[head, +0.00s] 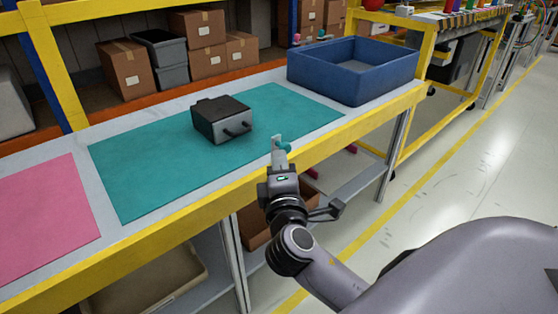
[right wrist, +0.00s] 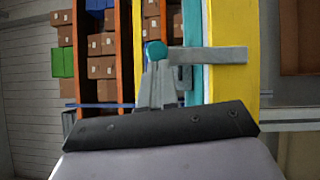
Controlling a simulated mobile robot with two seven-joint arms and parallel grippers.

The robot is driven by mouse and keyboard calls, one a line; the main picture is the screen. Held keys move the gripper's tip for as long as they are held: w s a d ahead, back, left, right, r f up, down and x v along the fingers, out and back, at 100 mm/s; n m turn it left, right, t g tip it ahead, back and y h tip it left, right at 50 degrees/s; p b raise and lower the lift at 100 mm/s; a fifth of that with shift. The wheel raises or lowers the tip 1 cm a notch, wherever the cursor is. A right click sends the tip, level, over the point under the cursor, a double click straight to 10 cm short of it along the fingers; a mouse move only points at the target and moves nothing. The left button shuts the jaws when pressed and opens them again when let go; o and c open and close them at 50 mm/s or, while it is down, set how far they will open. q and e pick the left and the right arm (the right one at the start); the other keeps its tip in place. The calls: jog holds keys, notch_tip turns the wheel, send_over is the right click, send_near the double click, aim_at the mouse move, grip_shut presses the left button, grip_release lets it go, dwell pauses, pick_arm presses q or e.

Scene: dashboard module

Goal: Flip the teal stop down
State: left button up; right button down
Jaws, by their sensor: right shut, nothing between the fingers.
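The teal stop shows in the head view as a small teal knob (head: 284,145) beside an upright grey piece at the table's near edge. In the right wrist view, a round teal knob (right wrist: 155,50) shows just past the fingertips, with a grey arm (right wrist: 215,56) reaching right. My right gripper (head: 279,167) is shut and empty, close to the stop. Its fingers also show in the right wrist view (right wrist: 158,82). I cannot tell whether they touch the stop. A black module (head: 222,119) sits on the teal mat (head: 130,165). My left gripper is not in view.
A blue bin (head: 355,85) stands at the table's far right. A pink mat (head: 40,220) lies at the left. Cardboard boxes (head: 128,63) stand behind. The teal mat is clear around the module.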

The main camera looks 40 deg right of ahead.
pick_arm(q)
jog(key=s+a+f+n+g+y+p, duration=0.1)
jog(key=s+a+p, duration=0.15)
jog(key=p, duration=0.25)
pick_arm(e)
jog(key=shift+d+r+m+g+y, duration=0.2)
jog(key=shift+d+r+m+g, duration=0.15)
jog(key=shift+d+m, duration=0.25)
jog(key=shift+d+r+m+g+y, duration=0.2)
jog(key=shift+d+r+m+g, duration=0.15)
jog(key=shift+d+m, duration=0.2)
pick_arm(q)
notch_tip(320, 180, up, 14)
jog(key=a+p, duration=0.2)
jog(key=p, duration=1.4)
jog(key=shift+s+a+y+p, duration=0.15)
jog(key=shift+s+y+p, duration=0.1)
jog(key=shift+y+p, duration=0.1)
pick_arm(e)
jog(key=w+d+f+m+g+y, duration=0.1)
jog(key=d+f+m+g+y, duration=0.2)
jog(key=d+f+m+y, duration=0.3)
jog(key=d+f, duration=0.2)
jog(key=d, duration=0.3)
jog(key=shift+d+m, duration=0.3)
jog(key=shift+m, duration=0.05)
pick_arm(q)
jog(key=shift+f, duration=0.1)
pick_arm(e)
jog(key=shift+d, duration=0.1)
